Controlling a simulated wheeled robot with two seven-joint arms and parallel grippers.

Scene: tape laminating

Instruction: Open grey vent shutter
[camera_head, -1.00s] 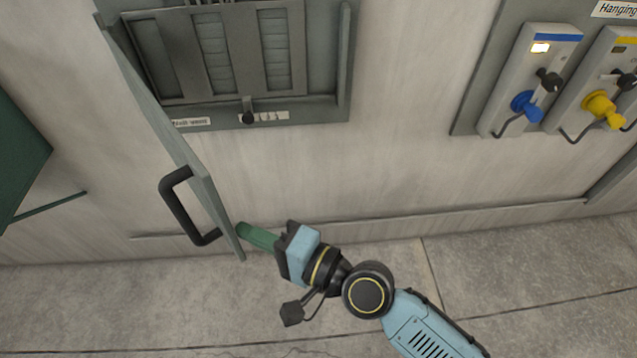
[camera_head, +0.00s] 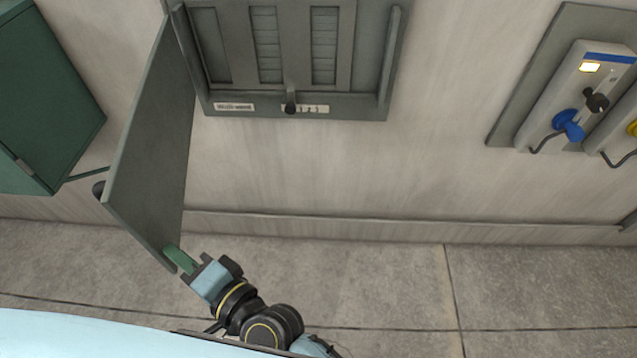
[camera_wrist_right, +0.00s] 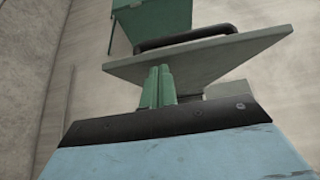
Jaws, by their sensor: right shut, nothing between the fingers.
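The grey vent shutter door (camera_head: 152,150) stands swung out to the left from its grey wall frame (camera_head: 397,60). Slatted panels (camera_head: 268,45) show inside the frame. My right gripper (camera_head: 178,258) is shut and empty, its green fingers at the door's lower free edge, on the inner face side. Whether they touch the door I cannot tell. In the right wrist view the shut green fingers (camera_wrist_right: 158,86) stand close to the door (camera_wrist_right: 215,60), with its black handle (camera_wrist_right: 185,40) beyond. In the head view the handle is mostly hidden behind the door. My left gripper is not in view.
A black knob (camera_head: 291,107) sits on the frame's lower ledge between labels. A dark green box (camera_head: 45,100) is at the left, near the door. A switch unit with a blue knob (camera_head: 568,124) is on the right wall. The wall and floor between are clear.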

